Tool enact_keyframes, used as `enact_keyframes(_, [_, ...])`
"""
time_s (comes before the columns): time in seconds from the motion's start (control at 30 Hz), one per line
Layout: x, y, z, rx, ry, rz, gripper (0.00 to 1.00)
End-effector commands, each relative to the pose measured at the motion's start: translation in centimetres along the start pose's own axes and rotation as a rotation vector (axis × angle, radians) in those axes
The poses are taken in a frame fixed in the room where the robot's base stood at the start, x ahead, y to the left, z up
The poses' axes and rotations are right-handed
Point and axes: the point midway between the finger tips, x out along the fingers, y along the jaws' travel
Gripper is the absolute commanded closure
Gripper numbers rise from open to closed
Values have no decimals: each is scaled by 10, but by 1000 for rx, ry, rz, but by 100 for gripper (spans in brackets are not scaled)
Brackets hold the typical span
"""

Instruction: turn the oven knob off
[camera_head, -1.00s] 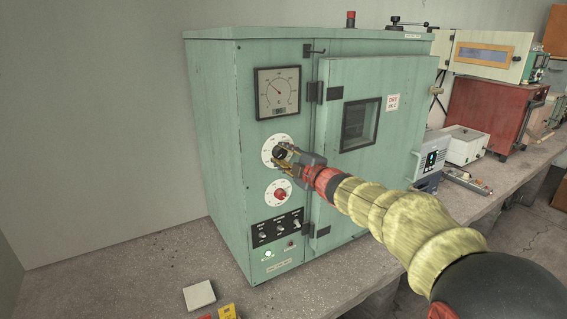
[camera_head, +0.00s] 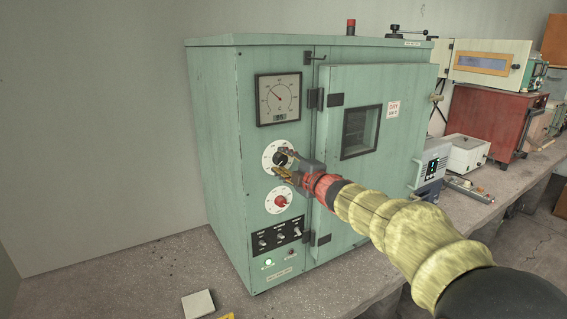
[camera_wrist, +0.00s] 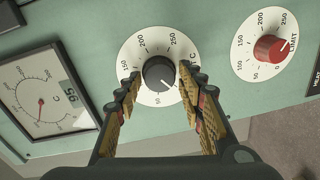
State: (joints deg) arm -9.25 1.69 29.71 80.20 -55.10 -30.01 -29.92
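The oven (camera_head: 222,150) is a pale green cabinet with two round white dials on its left front. The upper dial has a black knob (camera_head: 281,158), which is central in the wrist view (camera_wrist: 159,73). My gripper (camera_head: 284,164) is open, its padded fingers spread to either side of the black knob (camera_wrist: 160,88). Gaps show between knob and fingers in the wrist view; I cannot tell the exact depth. The lower dial, marked LIMIT, has a red knob (camera_head: 281,202), which the wrist view shows at upper right (camera_wrist: 271,49).
A temperature gauge (camera_head: 278,98) sits above the dials. The closed oven door (camera_head: 400,95) is to the right. A pale tile (camera_head: 198,304) lies on the bench in front.

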Motion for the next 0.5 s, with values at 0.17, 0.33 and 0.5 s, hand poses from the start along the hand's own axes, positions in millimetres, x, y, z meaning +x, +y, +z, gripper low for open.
enact_keyframes(0.17, [0, 0, 0, 1, 0, 0, 51])
enact_keyframes(0.33, [0, 0, 0, 1, -1, 0, 51])
enact_keyframes(0.5, [-4, 1, 0, 1, -1, 1, 51])
